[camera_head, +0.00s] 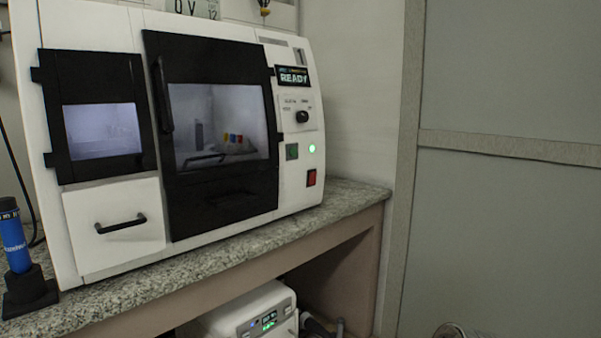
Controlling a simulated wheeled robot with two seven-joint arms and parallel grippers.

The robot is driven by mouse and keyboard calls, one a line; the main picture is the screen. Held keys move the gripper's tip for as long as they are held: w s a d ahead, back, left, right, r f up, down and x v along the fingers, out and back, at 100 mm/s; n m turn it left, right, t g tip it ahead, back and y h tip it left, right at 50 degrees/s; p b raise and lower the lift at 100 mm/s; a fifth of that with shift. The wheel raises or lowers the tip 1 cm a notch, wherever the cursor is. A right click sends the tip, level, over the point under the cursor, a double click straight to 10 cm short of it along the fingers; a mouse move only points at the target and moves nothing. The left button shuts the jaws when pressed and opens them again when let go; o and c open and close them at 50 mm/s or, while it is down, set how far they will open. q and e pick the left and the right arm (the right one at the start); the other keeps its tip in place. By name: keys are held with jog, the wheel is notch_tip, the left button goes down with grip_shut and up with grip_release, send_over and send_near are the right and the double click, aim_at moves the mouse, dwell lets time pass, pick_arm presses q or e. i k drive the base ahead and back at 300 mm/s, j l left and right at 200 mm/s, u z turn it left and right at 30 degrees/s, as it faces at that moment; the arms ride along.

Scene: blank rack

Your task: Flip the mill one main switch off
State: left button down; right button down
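The mill (120,225) is a large white machine with black-framed windows, standing on the speckled counter. Its control panel on the right side carries a small display (293,76) reading "READY". Below that are a black knob (302,117), a dark green square button (292,151) and a lit green lamp (312,149). A red rocker switch (311,177) sits lowest on the panel; it looks like the main switch, and its tilt is too small to tell. Neither of my grippers shows in the head view.
The granite counter (340,196) ends just right of the mill. A blue cylinder (14,240) stands in a black holder at far left. A white device (250,312) with a green display sits under the counter. A grey panelled wall fills the right.

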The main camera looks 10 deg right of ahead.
aim_at(313, 175)
jog(key=i+l+u, duration=0.15)
jog(key=l, duration=0.15)
jog(key=i+l+u, duration=0.3)
jog(key=l, duration=0.3)
jog(key=i+l+u, duration=0.15)
jog(key=l, duration=0.15)
